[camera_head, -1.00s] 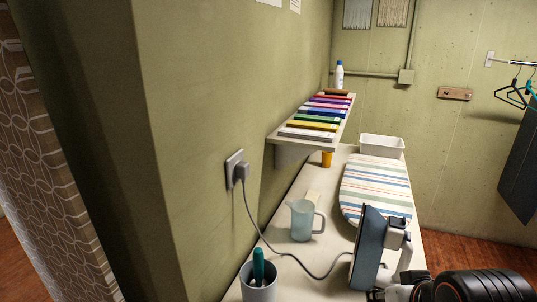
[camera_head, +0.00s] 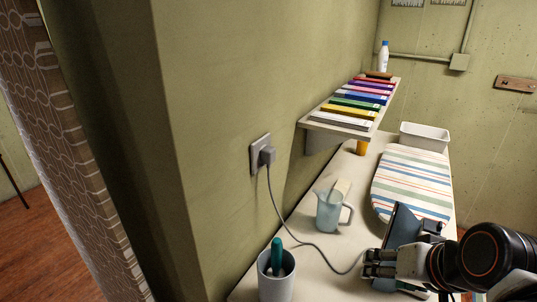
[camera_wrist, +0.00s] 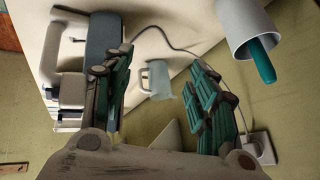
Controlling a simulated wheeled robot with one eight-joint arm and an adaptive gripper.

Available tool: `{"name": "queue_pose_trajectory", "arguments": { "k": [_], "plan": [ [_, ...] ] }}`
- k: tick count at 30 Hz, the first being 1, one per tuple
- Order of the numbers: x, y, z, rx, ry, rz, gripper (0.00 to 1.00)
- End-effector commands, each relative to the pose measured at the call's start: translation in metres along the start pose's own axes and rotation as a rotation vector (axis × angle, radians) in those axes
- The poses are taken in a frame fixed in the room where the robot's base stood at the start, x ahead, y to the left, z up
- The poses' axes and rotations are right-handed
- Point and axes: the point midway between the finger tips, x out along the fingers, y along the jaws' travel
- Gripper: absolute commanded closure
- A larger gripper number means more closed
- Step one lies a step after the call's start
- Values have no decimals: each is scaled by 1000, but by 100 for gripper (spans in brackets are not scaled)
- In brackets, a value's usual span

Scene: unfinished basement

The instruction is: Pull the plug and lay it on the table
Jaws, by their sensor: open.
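The grey plug (camera_head: 268,155) sits in the wall socket (camera_head: 256,150) on the green wall, left of the table. Its grey cord (camera_head: 282,219) hangs down and runs across the table (camera_head: 322,262) to the iron (camera_head: 401,226). My gripper (camera_head: 371,264) is open and empty, in front of the iron and well to the right of the plug. In the wrist view, the open fingers (camera_wrist: 160,85) have a jug visible beyond them. The plug (camera_wrist: 250,141) shows there at the lower right, beside the right finger.
A grey cup (camera_head: 277,284) with a teal-handled item stands at the table's near left. A translucent jug (camera_head: 329,212) stands behind it. A wall shelf (camera_head: 321,128) of coloured boxes overhangs the table. A striped ironing board (camera_head: 410,182) and white bin (camera_head: 425,138) are farther back.

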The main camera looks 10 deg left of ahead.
Motion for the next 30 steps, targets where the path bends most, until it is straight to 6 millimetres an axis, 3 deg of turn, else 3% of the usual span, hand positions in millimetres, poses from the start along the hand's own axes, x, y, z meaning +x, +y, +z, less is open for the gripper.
{"name": "queue_pose_trajectory", "arguments": {
  "k": [9, 18, 24, 30],
  "plan": [
    [30, -88, -60, 221, -80, -370, 47],
    [47, -154, -118, 400, -145, -735, 47],
    [51, -181, -153, 497, -180, -970, 47],
    [51, -191, -172, 555, -199, -1127, 47]
  ]
}}
